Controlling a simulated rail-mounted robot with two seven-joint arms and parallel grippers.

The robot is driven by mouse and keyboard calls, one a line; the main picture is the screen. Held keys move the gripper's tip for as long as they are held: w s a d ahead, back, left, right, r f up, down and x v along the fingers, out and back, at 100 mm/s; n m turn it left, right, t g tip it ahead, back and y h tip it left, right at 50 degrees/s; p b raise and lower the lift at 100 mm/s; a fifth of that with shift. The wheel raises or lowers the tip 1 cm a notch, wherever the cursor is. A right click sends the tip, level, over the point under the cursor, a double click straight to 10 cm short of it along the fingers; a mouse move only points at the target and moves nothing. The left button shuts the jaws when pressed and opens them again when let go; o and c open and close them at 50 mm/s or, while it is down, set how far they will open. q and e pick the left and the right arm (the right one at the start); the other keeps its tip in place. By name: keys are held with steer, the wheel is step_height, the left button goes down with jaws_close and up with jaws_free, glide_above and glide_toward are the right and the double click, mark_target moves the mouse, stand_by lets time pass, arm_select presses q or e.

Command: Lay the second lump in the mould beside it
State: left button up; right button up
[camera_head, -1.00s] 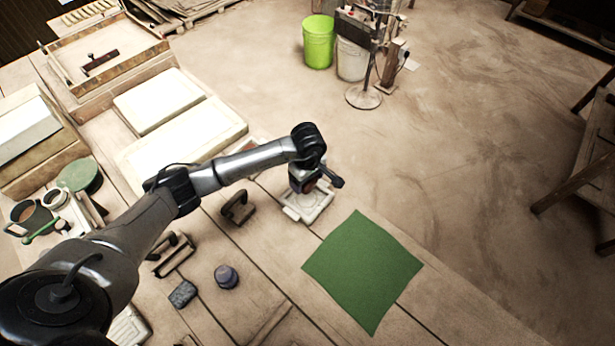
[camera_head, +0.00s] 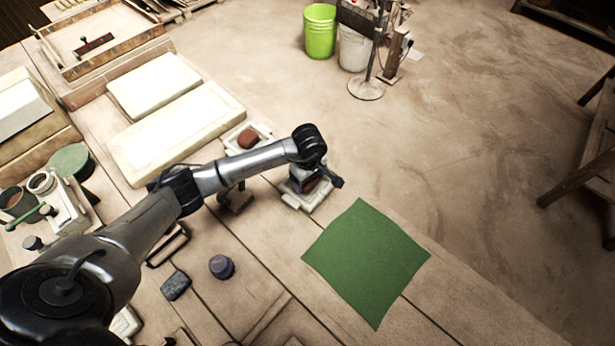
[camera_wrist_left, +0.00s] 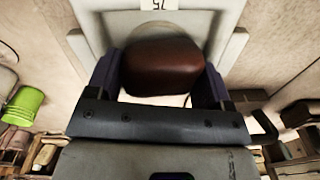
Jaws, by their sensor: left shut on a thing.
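My left gripper (camera_head: 308,184) is over a pale mould (camera_head: 312,203) on the bench, left of the green cloth. In the left wrist view the left gripper (camera_wrist_left: 160,85) is shut on a reddish-brown clay lump (camera_wrist_left: 162,66), one finger at each side. The pale mould (camera_wrist_left: 88,22) shows behind the lump, with a round area partly hidden by it. I cannot tell whether the lump touches the mould. Another brown lump (camera_head: 247,138) lies in a second pale mould (camera_head: 265,132), up and left of the first. My right gripper is not in view.
A green cloth (camera_head: 366,262) lies flat near the bench edge. White slabs (camera_head: 180,135) lie behind my left arm. A dark jar (camera_head: 221,267), a grey block (camera_head: 176,285) and a handled tool (camera_head: 236,200) stand nearby. Buckets (camera_head: 320,32) stand on the floor beyond.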

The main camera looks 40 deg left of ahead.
arm_select(q)
steer(key=o, duration=1.1)
arm_select(e)
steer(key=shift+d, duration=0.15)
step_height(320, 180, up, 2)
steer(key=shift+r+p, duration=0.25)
steer(key=shift+p, duration=0.95)
arm_select(q)
step_height(320, 180, up, 14)
steer(key=shift+w, duration=0.2)
steer(key=shift+d, duration=0.15)
